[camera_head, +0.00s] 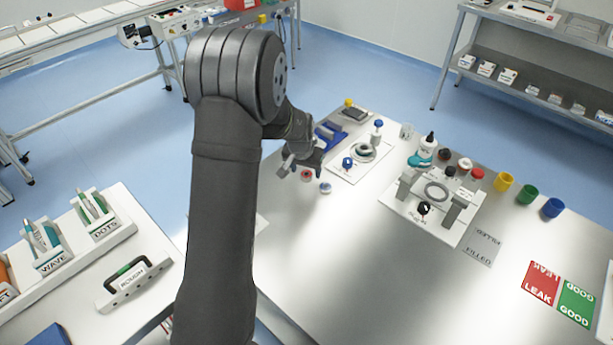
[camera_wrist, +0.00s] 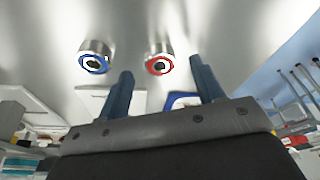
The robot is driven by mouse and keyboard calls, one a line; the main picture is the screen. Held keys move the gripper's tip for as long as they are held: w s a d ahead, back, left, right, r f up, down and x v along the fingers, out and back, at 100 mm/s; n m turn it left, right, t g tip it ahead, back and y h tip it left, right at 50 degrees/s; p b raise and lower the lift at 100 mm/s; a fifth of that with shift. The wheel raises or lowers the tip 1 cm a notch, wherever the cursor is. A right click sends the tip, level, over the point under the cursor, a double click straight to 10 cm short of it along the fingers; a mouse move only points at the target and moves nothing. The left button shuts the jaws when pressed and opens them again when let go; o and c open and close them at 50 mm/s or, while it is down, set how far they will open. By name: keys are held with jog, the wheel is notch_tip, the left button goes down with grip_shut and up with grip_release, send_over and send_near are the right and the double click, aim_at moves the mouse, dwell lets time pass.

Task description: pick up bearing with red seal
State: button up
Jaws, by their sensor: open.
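The bearing with the red seal (camera_head: 306,176) stands on the metal table just below my gripper (camera_head: 301,168) in the head view. In the wrist view its red ring (camera_wrist: 159,65) shows between the two fingertips of my gripper (camera_wrist: 162,70), nearer the right one. My gripper is open and empty; I cannot tell if a finger touches the bearing. A second bearing with a blue seal (camera_head: 325,188) stands close beside it. In the wrist view the blue-sealed bearing (camera_wrist: 94,64) is to the left, outside the left finger.
A white fixture plate (camera_head: 350,167) with a ring and blue knob lies right of my gripper, with a blue holder (camera_head: 327,137) behind. Another fixture (camera_head: 430,205), a bottle (camera_head: 426,147) and colored cups stand farther right. The table's front middle is clear.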

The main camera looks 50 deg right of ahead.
jog(key=shift+x, duration=0.95)
jog(key=c, duration=1)
jog(key=shift+c, duration=0.5)
jog(key=shift+r, duration=0.2)
